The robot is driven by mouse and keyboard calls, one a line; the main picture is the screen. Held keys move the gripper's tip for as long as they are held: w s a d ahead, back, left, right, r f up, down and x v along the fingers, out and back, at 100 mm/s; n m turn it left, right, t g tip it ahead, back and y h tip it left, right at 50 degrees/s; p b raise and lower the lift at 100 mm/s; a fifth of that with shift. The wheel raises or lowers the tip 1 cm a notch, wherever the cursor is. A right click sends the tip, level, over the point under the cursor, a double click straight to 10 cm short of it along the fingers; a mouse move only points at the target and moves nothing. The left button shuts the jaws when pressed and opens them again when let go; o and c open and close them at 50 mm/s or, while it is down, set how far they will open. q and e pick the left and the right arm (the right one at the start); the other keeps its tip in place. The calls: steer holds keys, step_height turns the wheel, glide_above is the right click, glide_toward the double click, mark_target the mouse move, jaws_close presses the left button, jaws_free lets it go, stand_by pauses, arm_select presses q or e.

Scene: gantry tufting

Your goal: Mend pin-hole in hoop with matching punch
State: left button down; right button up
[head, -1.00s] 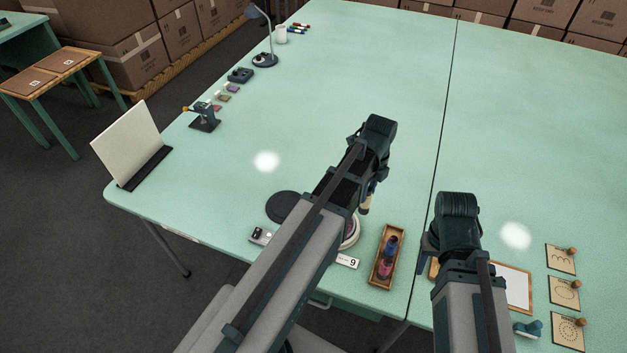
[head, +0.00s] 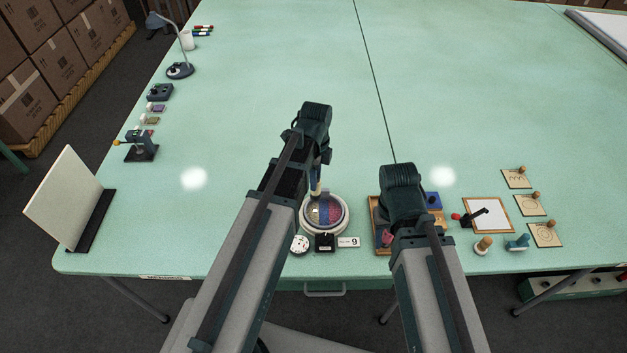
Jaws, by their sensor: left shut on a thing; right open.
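The round hoop (head: 341,222) lies near the table's front edge, with blue, red and olive fabric inside. My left gripper (head: 317,180) is shut on a slim punch with a pale and blue handle. The punch is upright, its lower end at the hoop's far side; I cannot tell if it touches the fabric. My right gripper (head: 400,195) is open, above a wooden tray (head: 374,206) right of the hoop. My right arm hides its fingers and much of the tray. A reddish-pink punch (head: 387,238) shows in the tray. A card marked 9 (head: 348,241) lies before the hoop.
A white round dial (head: 299,244) and a small black block (head: 324,241) sit before the hoop. A white pad (head: 488,215), stitch cards (head: 529,205) and stampers (head: 518,242) lie right. A leaning panel (head: 68,200) stands left. The table's middle is clear.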

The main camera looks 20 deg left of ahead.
mark_target(315, 193)
arm_select(q)
steer(key=shift+f, duration=0.1)
step_height(315, 193, down, 6)
steer(key=b, duration=0.6)
steer(key=shift+s+f+b, duration=0.1)
steer(key=shift+f+b, duration=0.4)
steer(key=shift+b, duration=0.05)
stand_by(2.2)
steer(key=shift+r, duration=0.15)
step_height(315, 193, up, 7)
steer(key=p, duration=0.7)
stand_by(0.6)
